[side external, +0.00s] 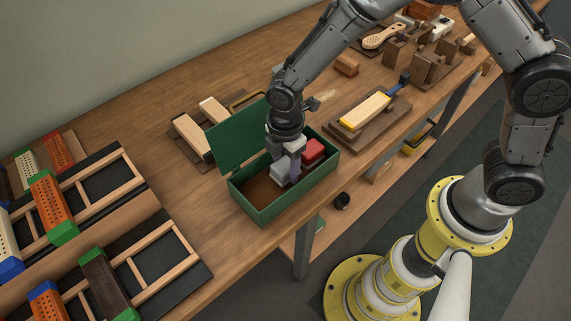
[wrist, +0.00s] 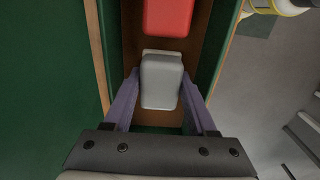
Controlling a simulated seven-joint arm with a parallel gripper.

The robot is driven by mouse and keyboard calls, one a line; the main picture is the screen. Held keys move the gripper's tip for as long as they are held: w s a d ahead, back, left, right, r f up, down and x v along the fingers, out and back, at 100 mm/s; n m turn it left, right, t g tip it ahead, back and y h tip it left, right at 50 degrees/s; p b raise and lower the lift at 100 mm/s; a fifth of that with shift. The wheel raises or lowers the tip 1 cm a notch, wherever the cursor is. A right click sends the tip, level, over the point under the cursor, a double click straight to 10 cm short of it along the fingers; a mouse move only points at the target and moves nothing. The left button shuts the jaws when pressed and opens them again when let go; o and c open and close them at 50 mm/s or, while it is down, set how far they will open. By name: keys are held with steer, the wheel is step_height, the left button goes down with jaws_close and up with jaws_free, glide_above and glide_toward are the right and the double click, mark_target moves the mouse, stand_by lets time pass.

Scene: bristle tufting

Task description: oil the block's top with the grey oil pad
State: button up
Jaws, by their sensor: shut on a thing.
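The grey oil pad (wrist: 161,82) is between the two purple fingers of my gripper (wrist: 161,98) in the wrist view. My gripper is shut on it, inside the open green box (side external: 262,213). In the side view the grey pad (side external: 281,169) shows low in the box, partly hidden by my gripper (side external: 290,168). I cannot tell whether it touches the box floor. A red pad (side external: 313,150) lies beside it in the box. A pale wooden block (side external: 366,110) with yellow and blue ends lies on a dark wooden board (side external: 349,133) to the right of the box.
The box's green lid (side external: 232,140) stands open at its back left. Wooden pieces (side external: 192,135) lie behind it. Racks of coloured perforated blocks (side external: 52,205) fill the left. A brush (side external: 383,37) and dark wooden fixtures (side external: 428,66) stand at the far right. The bench's front edge is close to the box.

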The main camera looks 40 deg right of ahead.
mark_target(285, 163)
steer(key=shift+f, duration=0.55)
stand_by(1.4)
steer(key=shift+r, duration=3.55)
